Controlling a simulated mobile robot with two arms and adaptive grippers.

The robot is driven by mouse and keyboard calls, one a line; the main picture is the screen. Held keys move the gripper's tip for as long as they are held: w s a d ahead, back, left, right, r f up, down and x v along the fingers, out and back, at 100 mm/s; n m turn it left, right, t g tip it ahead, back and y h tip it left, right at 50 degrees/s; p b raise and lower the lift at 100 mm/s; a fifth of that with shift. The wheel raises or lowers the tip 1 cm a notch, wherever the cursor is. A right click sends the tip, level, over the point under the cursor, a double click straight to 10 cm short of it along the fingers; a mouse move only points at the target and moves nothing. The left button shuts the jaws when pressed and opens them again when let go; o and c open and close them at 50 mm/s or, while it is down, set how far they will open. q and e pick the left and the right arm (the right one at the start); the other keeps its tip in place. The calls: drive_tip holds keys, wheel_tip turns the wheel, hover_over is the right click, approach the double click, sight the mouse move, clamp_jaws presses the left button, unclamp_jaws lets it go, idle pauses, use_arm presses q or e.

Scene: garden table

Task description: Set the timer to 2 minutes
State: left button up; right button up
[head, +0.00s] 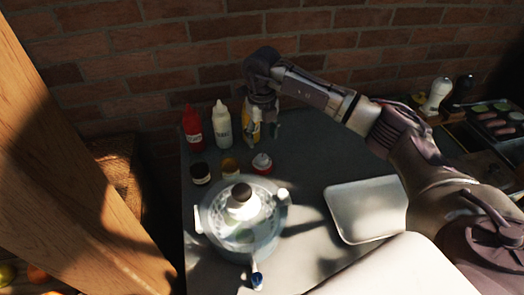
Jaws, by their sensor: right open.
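A small round red-and-white object (262,164), which looks like the timer, stands on the dark table behind the pot. Its markings are too small to read. My right gripper (263,133) reaches in from the right and points down, open. In the picture its fingertips are just above and behind the red-and-white object, with no visible contact. My left gripper is not in view.
A red bottle (193,130), a white bottle (222,128) and a partly hidden yellow bottle (256,131) stand at the back. Two small jars (201,173) (230,168) sit left of the timer. A lidded pot (240,222) and white tray (366,208) stand nearer.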

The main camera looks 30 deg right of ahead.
sight(262, 157)
wheel_tip(262, 157, down, 8)
drive_tip(key=shift+f+p, duration=0.15)
drive_tip(key=shift+p, duration=0.8)
drive_tip(key=c, duration=1.1)
drive_tip(key=shift+m, duration=0.5)
drive_tip(key=shift+c, duration=0.2)
drive_tip(key=shift+m, duration=0.3)
drive_tip(key=o, duration=1.1)
